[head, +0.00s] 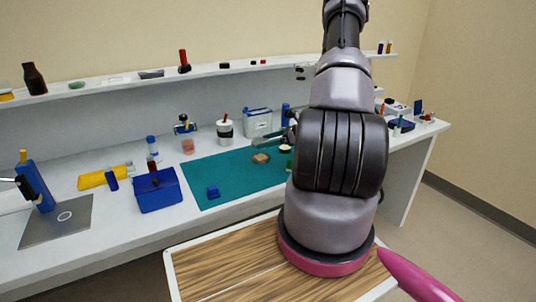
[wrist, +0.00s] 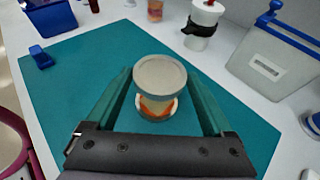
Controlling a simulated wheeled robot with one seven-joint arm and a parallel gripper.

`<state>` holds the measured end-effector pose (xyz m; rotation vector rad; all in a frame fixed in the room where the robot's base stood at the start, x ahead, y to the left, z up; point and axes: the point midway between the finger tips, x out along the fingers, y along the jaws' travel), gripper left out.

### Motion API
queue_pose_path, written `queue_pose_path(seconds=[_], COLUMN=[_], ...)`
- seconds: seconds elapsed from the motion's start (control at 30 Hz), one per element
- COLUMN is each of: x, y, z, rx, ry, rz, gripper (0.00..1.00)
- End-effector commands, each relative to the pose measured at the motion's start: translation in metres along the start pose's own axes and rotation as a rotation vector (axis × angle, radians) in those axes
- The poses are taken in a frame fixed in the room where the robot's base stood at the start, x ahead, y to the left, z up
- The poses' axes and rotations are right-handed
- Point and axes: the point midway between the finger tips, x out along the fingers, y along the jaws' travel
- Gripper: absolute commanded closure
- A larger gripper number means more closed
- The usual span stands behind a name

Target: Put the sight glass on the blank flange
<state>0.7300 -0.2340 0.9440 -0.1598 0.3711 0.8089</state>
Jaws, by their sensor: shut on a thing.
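My gripper (wrist: 160,80) is shut on the sight glass (wrist: 160,72), a short round piece with a grey-beige top face. Its two green fingers stand at either side of it. Directly below it in the wrist view is a pale-rimmed orange round piece (wrist: 157,113), which looks like the blank flange, on the teal mat. The sight glass covers much of it, and I cannot tell whether the two touch. In the head view a small tan round piece (head: 261,157) shows just below my fingertips; my arm hides part of the mat to the right.
A small blue block (head: 213,191) lies on the teal mat (head: 235,180). A blue box (head: 157,190) stands left of the mat. A white jar with a dark band (head: 225,128) and a grey blue-trimmed case (head: 258,122) stand behind it. The mat's front left is mostly clear.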

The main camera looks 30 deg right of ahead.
Motion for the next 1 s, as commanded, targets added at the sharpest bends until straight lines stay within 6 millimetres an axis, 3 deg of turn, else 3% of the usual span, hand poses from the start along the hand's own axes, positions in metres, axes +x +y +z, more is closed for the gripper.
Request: queue_pose_path(seconds=[0.5,0.87,0.9,0.93,1.0], x=[0.020,0.021,0.021,0.021,0.021], y=[-0.001,-0.001,-0.001,-0.001,-0.001], z=[-0.048,-0.051,-0.052,-0.052,-0.052], rx=[0.000,0.000,0.000,0.000,0.000], ry=[-0.002,-0.002,0.000,0.000,0.000], rz=[-0.001,-0.002,-0.001,-0.001,-0.001], gripper=[1.00,1.00,0.06,0.00,0.00])
